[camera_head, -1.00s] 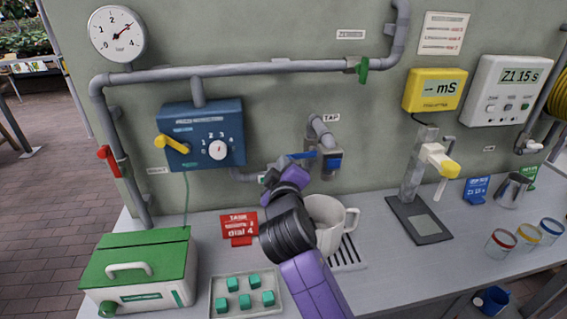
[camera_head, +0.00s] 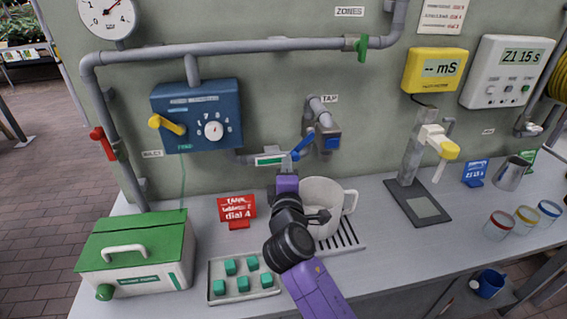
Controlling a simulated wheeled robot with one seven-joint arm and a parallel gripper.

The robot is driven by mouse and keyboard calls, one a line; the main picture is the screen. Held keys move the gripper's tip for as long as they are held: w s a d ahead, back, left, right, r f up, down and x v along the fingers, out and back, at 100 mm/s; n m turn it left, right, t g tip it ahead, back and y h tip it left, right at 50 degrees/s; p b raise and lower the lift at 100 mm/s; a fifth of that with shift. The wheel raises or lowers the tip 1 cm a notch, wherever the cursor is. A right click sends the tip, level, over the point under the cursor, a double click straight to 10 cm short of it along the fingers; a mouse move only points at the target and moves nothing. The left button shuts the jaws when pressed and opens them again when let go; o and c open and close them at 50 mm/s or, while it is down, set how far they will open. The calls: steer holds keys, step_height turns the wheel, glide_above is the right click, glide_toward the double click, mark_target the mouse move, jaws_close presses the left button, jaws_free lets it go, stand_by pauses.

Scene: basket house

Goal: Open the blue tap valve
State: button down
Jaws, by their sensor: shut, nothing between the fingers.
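The blue tap valve handle (camera_head: 303,144) is a flat blue lever on the grey tap under the TAP sign. It is tilted, its right end higher than its left. A blue block (camera_head: 333,143) sits on the tap body (camera_head: 320,112) beside it. My gripper (camera_head: 287,163) is shut and empty, at the end of my purple and black arm, just below and left of the lever in the picture. Its fingertips are small and partly hidden, and I cannot tell whether they touch the lever. A white mug (camera_head: 322,192) stands below the tap, partly behind my arm.
The mug stands on a slotted drain (camera_head: 348,240). A red card (camera_head: 237,209) and a tray of teal cubes (camera_head: 216,291) are left of my arm. The probe stand (camera_head: 408,165) is to the right. A blue dial box (camera_head: 198,112) hangs on the wall at left.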

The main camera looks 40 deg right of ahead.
steer(key=shift+s+d+f, duration=0.15)
steer(key=shift+d+f, duration=0.1)
steer(key=shift+f, duration=0.15)
stand_by(0.5)
